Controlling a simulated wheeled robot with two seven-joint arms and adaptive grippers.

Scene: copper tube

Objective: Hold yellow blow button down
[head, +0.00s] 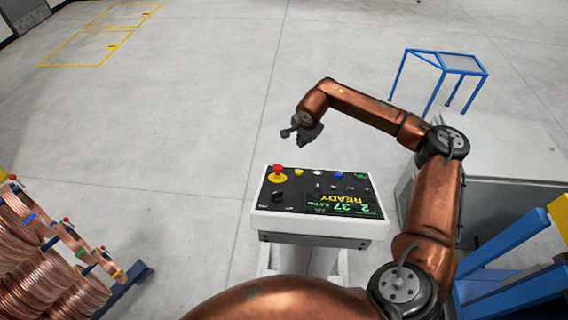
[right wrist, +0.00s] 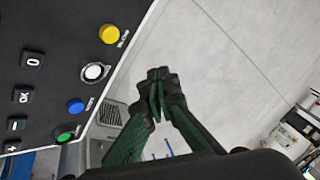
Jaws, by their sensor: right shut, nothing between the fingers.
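The yellow button (head: 299,172) sits in the top row of the black control panel (head: 300,200), just right of a red mushroom button (head: 278,170) on a yellow base. In the right wrist view the yellow button (right wrist: 109,34) is round, unobstructed and labelled. My right gripper (head: 288,132) is beyond the panel's far edge, apart from the button. In the right wrist view its fingers (right wrist: 158,78) are shut and empty, seen against the floor past the panel edge, to the right of and below the yellow button. My left gripper is not in view.
White (right wrist: 95,72), blue (right wrist: 75,106) and green (right wrist: 65,135) buttons continue the row. The panel display reads READY. Copper coils (head: 35,255) stand at lower left, a grey cabinet (head: 500,150) and blue-framed stand (head: 462,65) at right. The floor beyond the panel is clear.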

